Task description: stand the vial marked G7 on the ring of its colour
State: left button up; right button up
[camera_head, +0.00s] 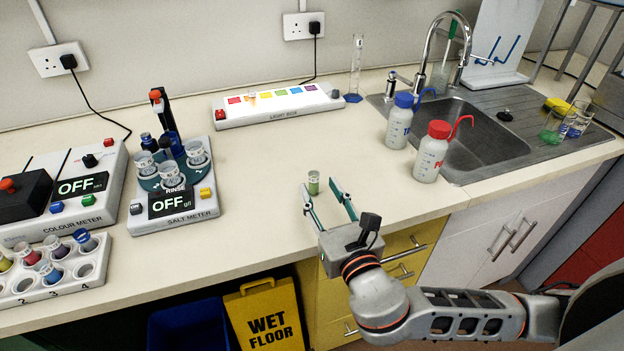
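A small vial with green contents and a pale label (313,183) stands upright on the bench in front of my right gripper. Its label is too small to read, so I cannot tell if it is G7. My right gripper (321,190) is open, its two fingers spread on the bench side of the wrist. The vial is at the fingertips, nearer the left finger; I cannot tell if they touch. The light box (280,105) at the back has a row of coloured patches; rings cannot be made out. My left gripper is not in view.
A vial rack (52,291) with several vials is at the left front. The colour meter (62,220) and salt meter (176,227) stand behind it. A blue-capped bottle (399,124), a red-capped bottle (431,156) and a sink (490,138) are right. Mid-bench is clear.

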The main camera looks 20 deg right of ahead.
aim_at(316, 177)
jog(key=w, duration=0.6)
jog(key=shift+d+r, duration=0.1)
jog(key=shift+r, duration=0.05)
jog(key=c, duration=1)
